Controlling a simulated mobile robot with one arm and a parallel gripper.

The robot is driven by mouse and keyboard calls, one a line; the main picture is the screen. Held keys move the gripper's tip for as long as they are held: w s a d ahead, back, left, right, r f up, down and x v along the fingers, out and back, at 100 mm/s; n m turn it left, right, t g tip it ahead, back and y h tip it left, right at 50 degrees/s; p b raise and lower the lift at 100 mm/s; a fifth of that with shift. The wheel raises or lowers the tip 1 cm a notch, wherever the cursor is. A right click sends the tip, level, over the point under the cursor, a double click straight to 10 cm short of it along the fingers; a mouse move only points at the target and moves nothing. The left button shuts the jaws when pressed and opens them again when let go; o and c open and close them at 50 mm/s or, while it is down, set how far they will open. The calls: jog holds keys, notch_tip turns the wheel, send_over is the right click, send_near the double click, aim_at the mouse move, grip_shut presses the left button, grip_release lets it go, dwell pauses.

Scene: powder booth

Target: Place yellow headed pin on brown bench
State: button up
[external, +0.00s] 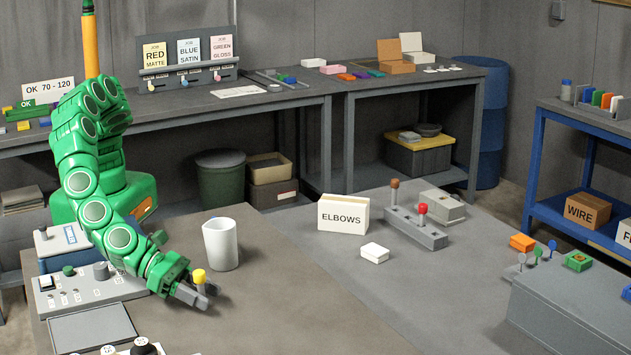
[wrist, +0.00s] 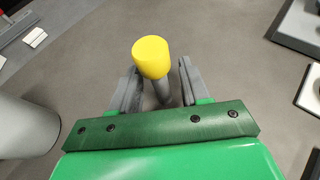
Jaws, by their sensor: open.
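The yellow headed pin (external: 199,276) is upright at the brown bench (external: 290,315), between the fingers of my gripper (external: 204,295). In the wrist view the yellow head (wrist: 151,57) tops a grey shank (wrist: 162,91) that stands between the two grey fingers (wrist: 158,88). Gaps show on both sides of the shank, so my gripper is open around it without closing on it. The pin's foot is hidden by the fingers in the external view.
A white beaker (external: 221,244) stands just behind my gripper. A control box with knobs (external: 88,288) is to the left. A grey block with red and brown headed pins (external: 415,228) sits on the grey bench to the right. The brown bench's front right is clear.

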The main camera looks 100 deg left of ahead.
aim_at(199, 277)
grip_shut()
jog(key=shift+r, duration=0.6)
notch_tip(199, 277, up, 2)
jog(key=shift+s+r, duration=0.1)
jog(key=shift+r, duration=0.1)
jog(key=s+a+r, duration=0.8)
jog(key=s+r, duration=0.1)
jog(key=s, duration=0.1)
jog(key=shift+s+a+r, duration=0.25)
jog(key=shift+s+a, duration=0.1)
jog(key=shift+a, duration=0.05)
